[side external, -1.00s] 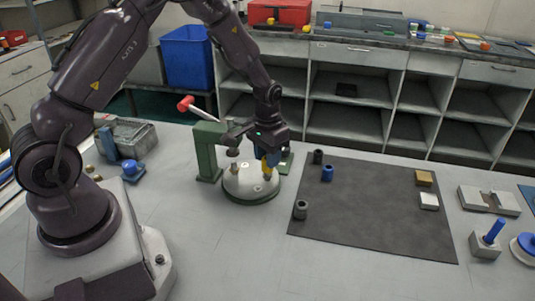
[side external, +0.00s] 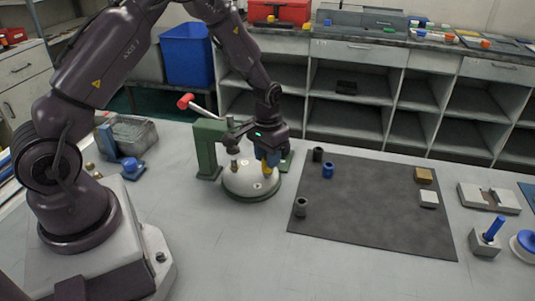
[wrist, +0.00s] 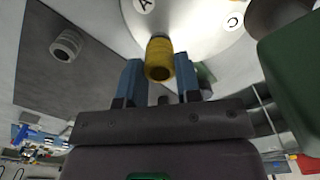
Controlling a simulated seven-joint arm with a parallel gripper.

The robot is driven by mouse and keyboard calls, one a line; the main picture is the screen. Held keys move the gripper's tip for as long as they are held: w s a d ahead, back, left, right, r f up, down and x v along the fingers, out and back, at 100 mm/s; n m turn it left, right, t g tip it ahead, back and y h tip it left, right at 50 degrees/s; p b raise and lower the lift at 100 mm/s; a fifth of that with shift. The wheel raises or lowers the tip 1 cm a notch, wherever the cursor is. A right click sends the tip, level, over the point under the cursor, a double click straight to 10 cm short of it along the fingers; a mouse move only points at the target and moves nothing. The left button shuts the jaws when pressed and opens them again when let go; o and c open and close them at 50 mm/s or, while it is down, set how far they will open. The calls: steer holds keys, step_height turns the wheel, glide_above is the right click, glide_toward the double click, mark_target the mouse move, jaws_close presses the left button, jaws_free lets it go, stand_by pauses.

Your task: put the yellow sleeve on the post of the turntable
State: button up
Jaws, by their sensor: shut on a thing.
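The yellow sleeve (wrist: 159,60) is held between the two blue fingertips of my gripper (wrist: 160,76) in the wrist view. In the side external view my gripper (side external: 269,157) is low over the right part of the round pale turntable (side external: 246,187), and the sleeve (side external: 267,169) shows as a small yellow patch. Lettered labels show on the turntable (wrist: 190,28) in the wrist view. I cannot make out a post under the sleeve, nor whether the sleeve touches the turntable.
A green stand (side external: 208,150) with a red-tipped lever (side external: 185,101) is close behind the turntable. A dark mat (side external: 370,215) to the right carries a blue sleeve (side external: 327,170), dark sleeves (side external: 300,207) and small blocks (side external: 424,176). The front table is clear.

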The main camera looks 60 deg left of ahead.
steer(key=shift+f, duration=0.35)
stand_by(0.5)
steer(key=o, duration=1.3)
steer(key=shift+o, duration=0.2)
steer(key=shift+r, duration=3.8)
